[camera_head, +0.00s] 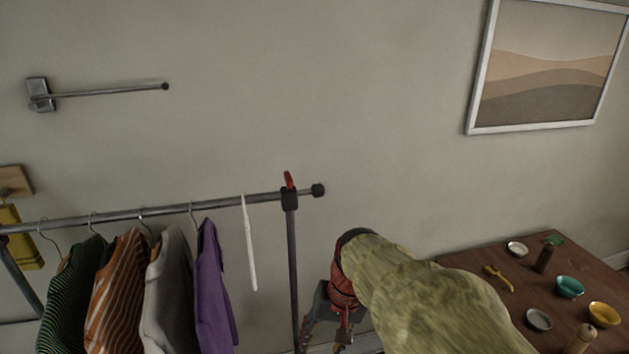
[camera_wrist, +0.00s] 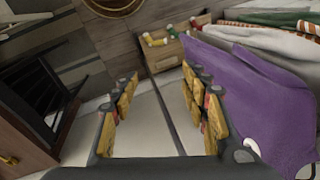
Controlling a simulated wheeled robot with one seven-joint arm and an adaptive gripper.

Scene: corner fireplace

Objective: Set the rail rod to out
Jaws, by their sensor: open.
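A metal clothes rail carries a long grey rod (camera_head: 150,211) that slopes slightly up to the right and ends in a dark knob (camera_head: 318,190). A dark clamp with a red lever (camera_head: 289,181) sits where the rod meets the upright post (camera_head: 293,270). My gripper (camera_head: 325,318) is low, right of the post and below the rod, partly cut off by the frame's bottom edge. In the wrist view my gripper (camera_wrist: 160,105) is open, with yellow-padded fingers apart. A thin dark pole shows between them; I cannot tell its distance.
Several garments, including a purple one (camera_head: 213,290), hang left of a white hanging strip (camera_head: 249,245). A wall bracket rod (camera_head: 105,92) is at upper left. A wooden table (camera_head: 470,262) with bowls stands right.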

